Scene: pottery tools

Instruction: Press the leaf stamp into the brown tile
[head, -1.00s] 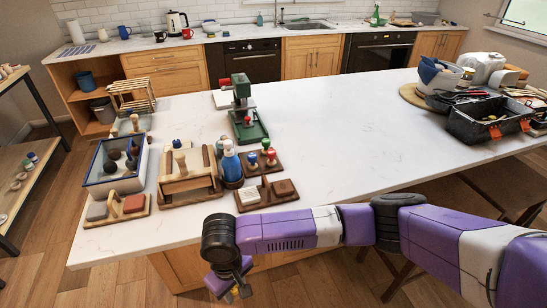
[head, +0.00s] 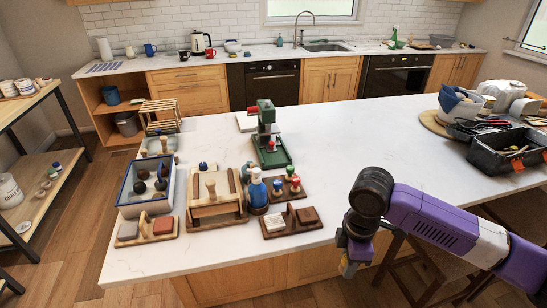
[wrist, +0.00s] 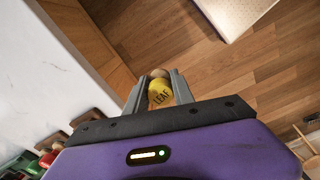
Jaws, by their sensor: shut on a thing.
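My gripper (wrist: 157,92) is shut on the leaf stamp (wrist: 160,94), which has a yellow band lettered "LEAF" and a pale round wooden end. In the head view my gripper (head: 350,266) hangs beyond the counter's front edge, low and to the right of the tiles, with a bit of yellow showing. The brown tile (head: 307,215) lies on the right side of a small dark wooden tray (head: 289,231) near that edge, beside a white tile (head: 275,222). The stamp is apart from the tile.
Another tray holds a grey tile (head: 128,230) and a reddish tile (head: 163,225). Behind the brown tile stand a blue bottle (head: 257,190), a rack of colored stamps (head: 290,184) and a green press (head: 267,135). A dark toolbox (head: 500,155) stands far right. The middle countertop is clear.

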